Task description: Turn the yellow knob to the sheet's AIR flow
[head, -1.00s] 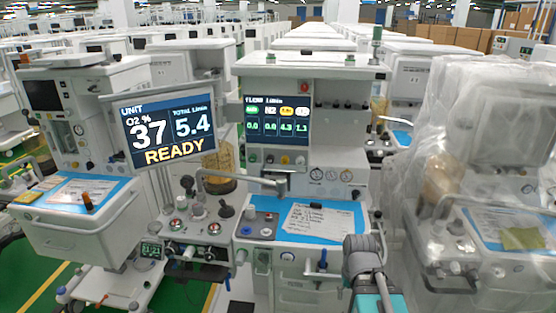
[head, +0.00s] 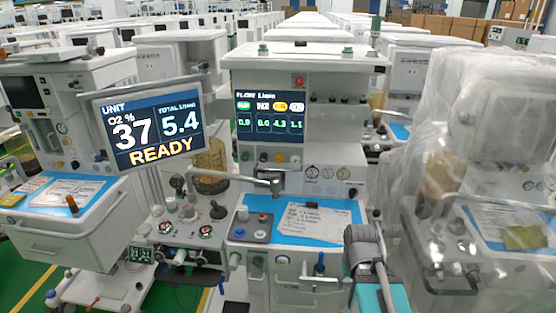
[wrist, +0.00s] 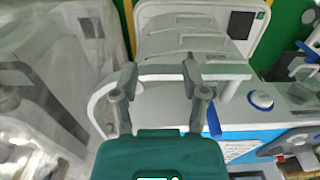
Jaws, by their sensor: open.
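The yellow knob (head: 279,157) is a small round knob in the row under the flow screen (head: 270,117) of the middle cart. The column with the yellow label reads about 4.3. The sheet (head: 318,222) lies on the blue worktop below; its writing is too small to read. My gripper's grey and teal wrist end (head: 365,250) is at the lower right of the head view, in front of the worktop and well apart from the knob. The knob does not show in the wrist view.
A tilted monitor (head: 152,125) reads O2 37, total 5.4, READY, left of the flow screen. A metal arm (head: 235,180) extends across below the knobs. A plastic-wrapped cart (head: 490,150) stands close on the right. Another cart (head: 60,160) stands on the left.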

